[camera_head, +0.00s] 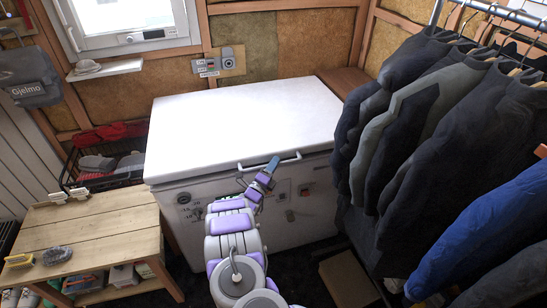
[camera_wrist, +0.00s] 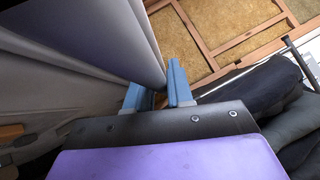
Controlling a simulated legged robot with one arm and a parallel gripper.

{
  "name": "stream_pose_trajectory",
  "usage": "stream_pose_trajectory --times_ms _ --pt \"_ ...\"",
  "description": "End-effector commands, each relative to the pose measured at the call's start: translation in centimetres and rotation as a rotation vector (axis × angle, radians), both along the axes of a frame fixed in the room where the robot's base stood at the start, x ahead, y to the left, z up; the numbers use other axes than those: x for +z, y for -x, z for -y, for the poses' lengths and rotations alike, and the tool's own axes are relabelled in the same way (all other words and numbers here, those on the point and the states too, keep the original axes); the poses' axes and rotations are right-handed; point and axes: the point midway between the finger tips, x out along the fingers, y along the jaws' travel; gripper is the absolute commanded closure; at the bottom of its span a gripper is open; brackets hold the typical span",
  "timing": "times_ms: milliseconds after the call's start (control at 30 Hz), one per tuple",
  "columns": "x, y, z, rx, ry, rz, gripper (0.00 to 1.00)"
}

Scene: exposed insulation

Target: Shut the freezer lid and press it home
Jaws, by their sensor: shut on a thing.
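The white freezer lid (camera_head: 245,118) lies flat, or nearly so, over the white freezer body (camera_head: 300,205) against the back wall. I cannot tell whether its seam is fully closed. A light bar handle (camera_head: 290,159) runs along the lid's front edge. My gripper (camera_head: 273,165) is at this handle, shut on it, with blue fingers. In the wrist view my gripper (camera_wrist: 154,78) shows its two fingers a little apart beside the smooth lid (camera_wrist: 105,35). The part of the handle between the fingers is mostly hidden.
Dark and blue jackets (camera_head: 430,130) hang on a rail close at the right. A wooden bench (camera_head: 90,225) stands at the left, with a wire basket (camera_head: 105,165) behind it. A cardboard box (camera_head: 345,280) is on the floor at the front right. The lid top is clear.

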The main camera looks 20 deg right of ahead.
Motion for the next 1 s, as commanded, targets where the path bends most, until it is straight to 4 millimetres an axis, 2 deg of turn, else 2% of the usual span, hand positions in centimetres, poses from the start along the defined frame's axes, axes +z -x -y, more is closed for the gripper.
stream_pose_trajectory --times_ms 200,333,367,567,833,1000 --pt "-1.9 -0.2 -0.1 0.002 0.000 -0.001 1.00" --pt "-1.7 -0.1 -0.1 0.002 -0.002 0.001 1.00" --pt "-1.7 -0.1 -0.1 0.002 -0.002 0.001 0.77" --pt "-1.7 -0.1 -0.1 0.001 -0.001 0.001 0.59" --pt "-1.7 0.0 -0.2 0.000 -0.001 0.001 0.59" --pt "-2.1 1.0 -1.6 0.003 -0.002 -0.001 0.59"
